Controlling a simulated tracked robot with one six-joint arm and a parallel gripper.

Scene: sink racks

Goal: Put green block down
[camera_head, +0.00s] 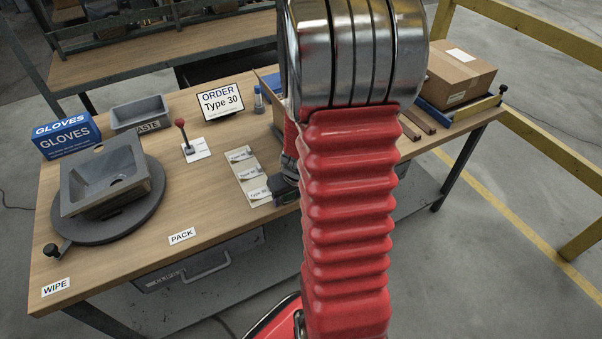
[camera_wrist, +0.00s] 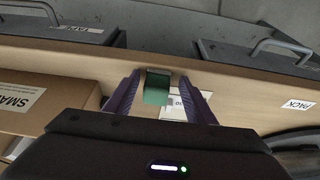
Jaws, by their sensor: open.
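The green block (camera_wrist: 156,88) shows in the wrist view, between the two purple fingers of my gripper (camera_wrist: 160,92). The fingers stand apart, with a visible gap on each side of the block. The block is at a pale card with "30" (camera_wrist: 178,106), near the table's edge; I cannot tell whether it rests flat on it. In the head view my red arm hides the block. A dark part of my gripper (camera_head: 284,182) shows beside the arm, by the row of type cards (camera_head: 248,172).
A grey sink (camera_head: 105,180) sits on a round turntable (camera_head: 140,222) at the left. A red-knobbed lever (camera_head: 184,136), the ORDER sign (camera_head: 221,101) and a small bottle (camera_head: 258,100) stand on the table. A cardboard box (camera_head: 458,75) is at the right. Bare wood lies near the PACK label (camera_head: 182,236).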

